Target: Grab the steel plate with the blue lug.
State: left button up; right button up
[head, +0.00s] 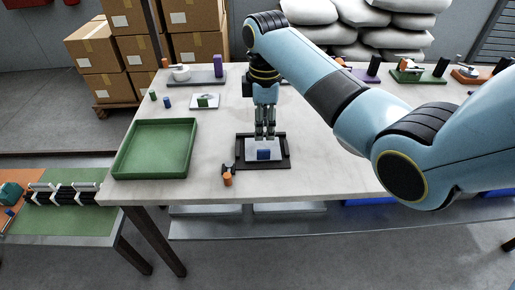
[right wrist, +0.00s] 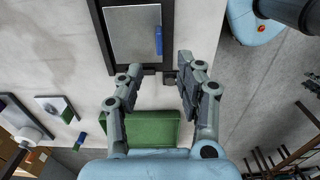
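The steel plate (head: 253,145) with the blue lug (head: 263,155) lies flat in a black frame on the table. In the right wrist view the plate (right wrist: 130,35) shows at the top, with its blue lug (right wrist: 158,40) near the right edge. My right gripper (head: 265,137) points down over the plate's far part in the head view. In the right wrist view its fingers (right wrist: 158,72) are spread wide with nothing between them. Whether a fingertip touches the plate cannot be told. My left gripper is in neither view.
A black frame (head: 287,151) surrounds the plate, with an orange-handled clamp (head: 227,179) at its front left corner. A green tray (head: 153,167) stands at the table's left. Another plate with a green lug (head: 203,102) and small loose lugs lie behind it. Fixtures line the back edge.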

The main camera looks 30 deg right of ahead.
aim_at(264, 150)
notch_tip(264, 150, down, 9)
jog(key=shift+f, duration=0.2)
grip_shut()
dwell(0.4)
jog(key=shift+d, duration=0.1)
